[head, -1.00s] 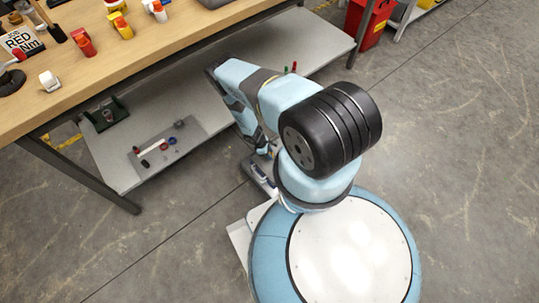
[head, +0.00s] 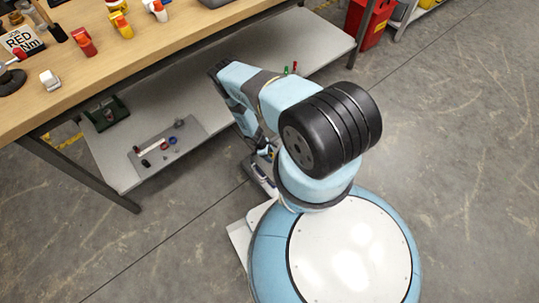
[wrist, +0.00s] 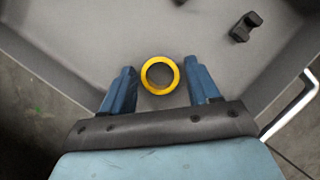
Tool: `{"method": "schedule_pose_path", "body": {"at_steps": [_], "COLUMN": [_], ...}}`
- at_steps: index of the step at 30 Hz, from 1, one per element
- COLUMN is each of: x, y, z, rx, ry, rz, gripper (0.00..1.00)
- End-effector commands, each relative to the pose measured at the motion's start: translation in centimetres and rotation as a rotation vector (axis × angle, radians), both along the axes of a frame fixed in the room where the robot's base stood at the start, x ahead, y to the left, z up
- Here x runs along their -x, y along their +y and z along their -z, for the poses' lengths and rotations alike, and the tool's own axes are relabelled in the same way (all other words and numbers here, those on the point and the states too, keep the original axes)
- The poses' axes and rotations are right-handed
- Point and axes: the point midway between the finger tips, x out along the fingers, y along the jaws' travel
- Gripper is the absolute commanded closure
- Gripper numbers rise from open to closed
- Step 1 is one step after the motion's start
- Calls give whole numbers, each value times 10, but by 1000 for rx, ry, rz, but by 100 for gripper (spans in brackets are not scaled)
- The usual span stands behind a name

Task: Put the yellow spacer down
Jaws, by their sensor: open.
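The yellow spacer (wrist: 147,83) is a ring that lies flat on the floor of a grey tray (wrist: 85,45) in the wrist view. My gripper (wrist: 159,68) is open, with one blue finger on each side of the spacer. In the head view my arm hides most of the gripper, and I cannot make out the spacer there.
A dark clip-like part (wrist: 245,27) lies in the tray, up and right of the spacer. A white bar handle (wrist: 291,105) runs along the tray's right side. In the head view, a wooden bench (head: 150,50) with a lower shelf (head: 110,165) stands at the left.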

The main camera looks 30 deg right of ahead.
Motion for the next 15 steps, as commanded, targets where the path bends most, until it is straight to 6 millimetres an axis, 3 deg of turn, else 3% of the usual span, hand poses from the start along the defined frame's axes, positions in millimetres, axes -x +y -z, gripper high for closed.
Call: {"method": "schedule_pose_path", "body": {"at_steps": [7, 15], "x": [-4, -14], "y": [5, 19], "z": [-15, -55], "rx": [0, 1], "ry": [0, -1], "rz": [-1, 0], "gripper": [39, 39]}}
